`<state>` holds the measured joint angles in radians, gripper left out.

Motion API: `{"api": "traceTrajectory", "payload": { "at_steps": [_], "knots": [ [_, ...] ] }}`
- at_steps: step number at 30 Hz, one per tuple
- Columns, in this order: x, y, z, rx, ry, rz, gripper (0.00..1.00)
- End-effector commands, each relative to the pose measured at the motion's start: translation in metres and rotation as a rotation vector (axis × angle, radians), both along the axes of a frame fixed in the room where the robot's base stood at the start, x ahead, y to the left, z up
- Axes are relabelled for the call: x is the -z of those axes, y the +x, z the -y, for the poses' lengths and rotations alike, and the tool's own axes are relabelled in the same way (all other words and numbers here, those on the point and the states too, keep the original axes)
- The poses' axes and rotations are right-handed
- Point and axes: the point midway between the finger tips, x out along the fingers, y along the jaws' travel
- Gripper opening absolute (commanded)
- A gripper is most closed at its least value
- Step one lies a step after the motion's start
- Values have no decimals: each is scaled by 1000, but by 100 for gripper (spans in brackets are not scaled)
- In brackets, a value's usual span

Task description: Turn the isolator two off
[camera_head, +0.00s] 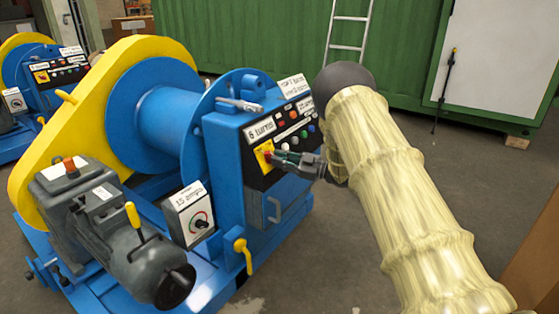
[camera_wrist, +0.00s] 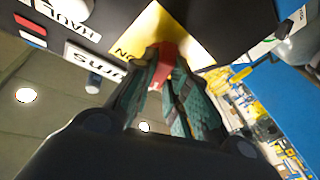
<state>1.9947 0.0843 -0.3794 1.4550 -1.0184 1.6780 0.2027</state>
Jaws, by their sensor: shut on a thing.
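The isolator is a red handle on a yellow plate (camera_head: 262,154), set in the black control panel of the near blue winch. In the wrist view the red handle (camera_wrist: 166,62) stands out from the yellow plate (camera_wrist: 147,30), on which the letters "ON" can be read. My gripper (camera_head: 275,156) reaches the panel from the right, and its fingers (camera_wrist: 168,75) are closed on the red handle from both sides. The fingertips cover part of the handle. I cannot make out a "two" label on it.
The near winch carries a yellow chain guard (camera_head: 75,130), a grey motor (camera_head: 125,235) and a small dial box (camera_head: 190,213). Several buttons sit above the isolator. A second winch (camera_head: 45,75) stands at far left. Open floor lies behind my arm, before a green container (camera_head: 270,35).

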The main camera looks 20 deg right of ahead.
Motion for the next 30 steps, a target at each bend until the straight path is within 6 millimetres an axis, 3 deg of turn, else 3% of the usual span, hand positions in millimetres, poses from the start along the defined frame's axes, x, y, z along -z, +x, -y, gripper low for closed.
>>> {"api": "traceTrajectory", "payload": {
  "at_steps": [13,30],
  "knots": [
    [-1,3,2,-117,-186,141,0],
    [-1,3,3,-140,-224,171,0]
  ]
}}
